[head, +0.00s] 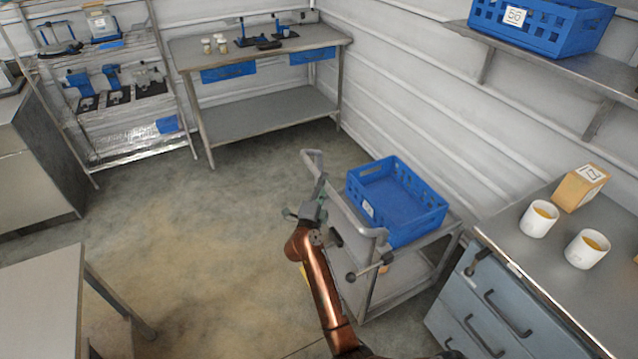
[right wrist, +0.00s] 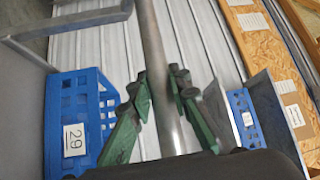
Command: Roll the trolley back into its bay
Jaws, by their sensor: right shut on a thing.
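The grey metal trolley (head: 352,212) stands near the wall, left of the drawer cabinet. It carries a blue crate (head: 432,222) on its top; a blue crate with a label reading 29 (right wrist: 75,140) shows in the right wrist view. My right gripper (head: 316,200) is at the trolley's push handle. In the right wrist view its green fingers (right wrist: 163,88) are shut on the handle bar (right wrist: 153,45), one on each side. My left gripper is not in view. I cannot make out the bay's outline; my right arm covers part of the floor beside the trolley.
The drawer cabinet (head: 480,300) with white cups and a box on top stands close to the trolley's right. A table (head: 40,300) is at lower left. The floor between is clear.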

